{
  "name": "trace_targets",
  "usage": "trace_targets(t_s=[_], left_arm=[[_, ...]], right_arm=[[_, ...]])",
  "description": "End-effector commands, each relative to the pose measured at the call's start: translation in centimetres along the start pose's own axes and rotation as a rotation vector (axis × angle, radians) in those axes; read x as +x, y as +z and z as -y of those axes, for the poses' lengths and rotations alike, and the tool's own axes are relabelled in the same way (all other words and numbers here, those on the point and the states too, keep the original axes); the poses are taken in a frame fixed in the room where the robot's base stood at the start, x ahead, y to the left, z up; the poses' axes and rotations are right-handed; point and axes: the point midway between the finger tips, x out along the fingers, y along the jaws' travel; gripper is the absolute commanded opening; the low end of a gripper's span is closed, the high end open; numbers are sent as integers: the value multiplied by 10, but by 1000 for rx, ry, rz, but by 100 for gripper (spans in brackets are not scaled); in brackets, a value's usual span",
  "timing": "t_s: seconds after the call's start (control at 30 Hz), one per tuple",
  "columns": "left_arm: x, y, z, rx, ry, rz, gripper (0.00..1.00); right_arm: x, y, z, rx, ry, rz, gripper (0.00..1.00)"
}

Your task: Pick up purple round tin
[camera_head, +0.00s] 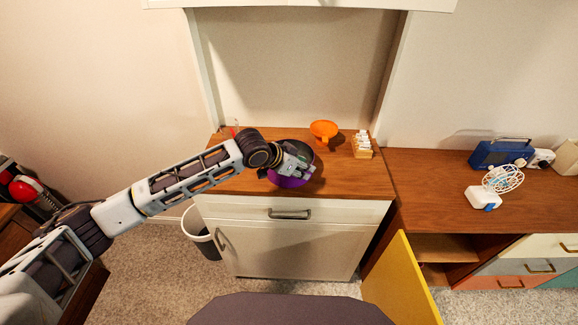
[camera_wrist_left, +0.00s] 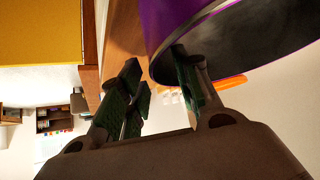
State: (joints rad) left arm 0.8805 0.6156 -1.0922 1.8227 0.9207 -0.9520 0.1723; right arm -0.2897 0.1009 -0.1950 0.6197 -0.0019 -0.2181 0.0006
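The purple round tin (camera_head: 289,182) stands on the wooden top of the white cabinet, near its front edge. Its dark inside shows behind my gripper. My left gripper (camera_head: 298,165) is over the tin and hides part of it. In the left wrist view the purple tin (camera_wrist_left: 182,22) is close, its dark opening facing the camera. The fingers of my left gripper (camera_wrist_left: 160,92) are apart there, one in front of the tin's opening and one outside the rim. I cannot tell whether either finger touches the wall. My right gripper is not in view.
An orange funnel-like thing (camera_head: 323,130) stands behind the tin. A small wooden rack with white items (camera_head: 362,145) stands to its right. A blue radio (camera_head: 500,153) and a white whisk-like device (camera_head: 488,194) are on the right counter. A yellow door (camera_head: 400,285) stands open.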

Motion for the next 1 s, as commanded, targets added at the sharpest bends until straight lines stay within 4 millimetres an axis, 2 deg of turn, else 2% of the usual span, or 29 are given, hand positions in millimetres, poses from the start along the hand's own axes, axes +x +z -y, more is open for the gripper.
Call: trace_targets(t_s=[0.17,0.43,1.0], left_arm=[[0,0,0,0,0,0,33],[0,0,0,0,0,0,0],[-1,-1,0,0,0,-1,0]], right_arm=[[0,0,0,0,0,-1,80],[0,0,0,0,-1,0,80],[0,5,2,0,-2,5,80]])
